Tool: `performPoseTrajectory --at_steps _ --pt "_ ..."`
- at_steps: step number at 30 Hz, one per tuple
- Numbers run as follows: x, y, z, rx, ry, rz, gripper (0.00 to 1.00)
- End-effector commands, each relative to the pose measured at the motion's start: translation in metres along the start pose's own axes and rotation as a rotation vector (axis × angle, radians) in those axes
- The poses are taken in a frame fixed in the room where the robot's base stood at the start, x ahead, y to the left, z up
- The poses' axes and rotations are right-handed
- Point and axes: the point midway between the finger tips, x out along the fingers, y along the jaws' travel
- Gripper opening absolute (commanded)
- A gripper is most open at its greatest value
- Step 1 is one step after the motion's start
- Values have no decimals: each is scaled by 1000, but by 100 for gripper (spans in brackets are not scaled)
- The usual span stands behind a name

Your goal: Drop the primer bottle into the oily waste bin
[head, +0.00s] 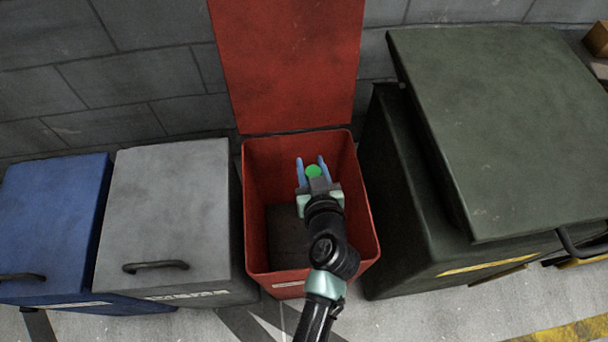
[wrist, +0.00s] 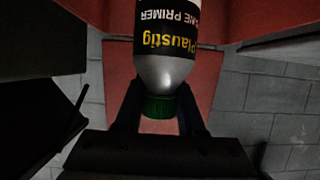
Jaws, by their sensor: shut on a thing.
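The primer bottle (wrist: 168,50) shows upside down in the wrist view, with a black and yellow label, a grey shoulder and a green cap. In the head view only its green cap (head: 314,172) shows between the fingers. My gripper (head: 313,165) is shut on the bottle near its cap end; its dark fingers also show in the wrist view (wrist: 158,108). The red bin (head: 254,215) stands open, its red lid (head: 290,65) raised against the wall. The gripper and bottle are over the bin's opening. The bottle's height above the rim is hard to tell.
A grey bin (head: 170,205) and a blue bin (head: 50,215), both with closed lids, stand to the left. A large dark green container (head: 510,120) stands close on the right. A block wall (head: 120,60) is behind.

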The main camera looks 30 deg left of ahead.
Motion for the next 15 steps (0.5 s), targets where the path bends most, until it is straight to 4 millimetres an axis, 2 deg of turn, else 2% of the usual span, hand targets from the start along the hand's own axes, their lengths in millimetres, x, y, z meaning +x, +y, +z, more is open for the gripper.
performPoseTrajectory --at_steps 1,5,14,15 --pt "5 0 10 0 3 1 0" --pt "9 0 19 -1 3 1 0" --pt "9 1 20 -1 3 1 0" --pt "9 1 20 -1 3 1 40"
